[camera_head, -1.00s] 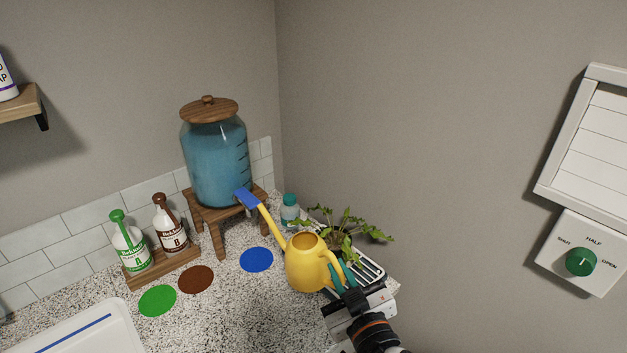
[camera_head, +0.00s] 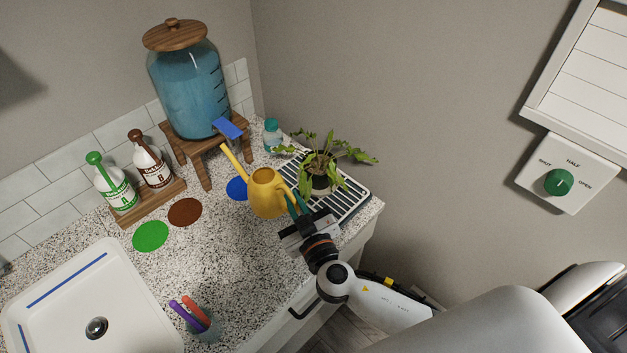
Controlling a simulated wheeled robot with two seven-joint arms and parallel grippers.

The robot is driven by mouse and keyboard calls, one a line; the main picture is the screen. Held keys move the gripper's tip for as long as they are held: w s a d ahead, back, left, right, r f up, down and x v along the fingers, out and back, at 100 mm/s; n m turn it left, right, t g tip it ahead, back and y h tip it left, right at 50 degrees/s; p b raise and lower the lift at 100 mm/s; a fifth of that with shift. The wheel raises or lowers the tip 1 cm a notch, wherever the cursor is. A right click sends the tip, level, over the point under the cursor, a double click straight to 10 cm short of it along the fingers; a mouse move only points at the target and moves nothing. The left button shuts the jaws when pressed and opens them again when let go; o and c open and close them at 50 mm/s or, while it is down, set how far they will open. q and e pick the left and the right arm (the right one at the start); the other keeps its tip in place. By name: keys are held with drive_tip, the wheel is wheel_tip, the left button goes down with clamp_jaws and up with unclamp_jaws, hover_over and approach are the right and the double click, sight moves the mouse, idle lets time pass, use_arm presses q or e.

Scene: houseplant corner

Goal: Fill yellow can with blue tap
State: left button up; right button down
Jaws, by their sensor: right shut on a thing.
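The yellow can (camera_head: 266,194) is a watering can with a long spout pointing up and left. Its body overlaps the right part of a blue disc (camera_head: 236,188) on the counter; I cannot tell whether it touches the counter. My right gripper (camera_head: 297,205) is shut on the can's handle, at its right side. The blue tap (camera_head: 228,128) sticks out low on the front of a glass jar of blue water (camera_head: 190,90) with a wooden lid. The jar stands on a wooden stand (camera_head: 207,150). The spout tip shows just below the tap, apart from it. My left gripper is not in view.
A potted plant (camera_head: 320,178) stands on a striped rack (camera_head: 352,205) right of the can. A small teal-capped bottle (camera_head: 272,136) is behind. Two bottles, green (camera_head: 116,188) and brown (camera_head: 151,165), stand on a wooden tray. A white sink (camera_head: 140,320) and a pen cup (camera_head: 204,328) are in front.

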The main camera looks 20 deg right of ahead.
sight(259, 182)
drive_tip(key=shift+m, duration=0.3)
drive_tip(key=f, duration=0.2)
drive_tip(key=w+d+f, duration=0.1)
drive_tip(key=f, duration=0.5)
drive_tip(key=shift+w+d+f, duration=0.1)
drive_tip(key=shift+w+d, duration=0.05)
drive_tip(key=shift+w, duration=0.25)
drive_tip(key=shift+w+d+f, duration=0.1)
drive_tip(key=shift+w+f, duration=0.1)
drive_tip(key=shift+f, duration=0.2)
drive_tip(key=shift+w+a, duration=0.95)
drive_tip(key=shift+w, duration=1.3)
drive_tip(key=shift+w+a, duration=0.95)
drive_tip(key=shift+w, duration=1.35)
drive_tip(key=shift+w+a, duration=0.95)
drive_tip(key=shift+w, duration=1.3)
drive_tip(key=shift+s+a+b, duration=0.1)
drive_tip(key=shift+b, duration=0.95)
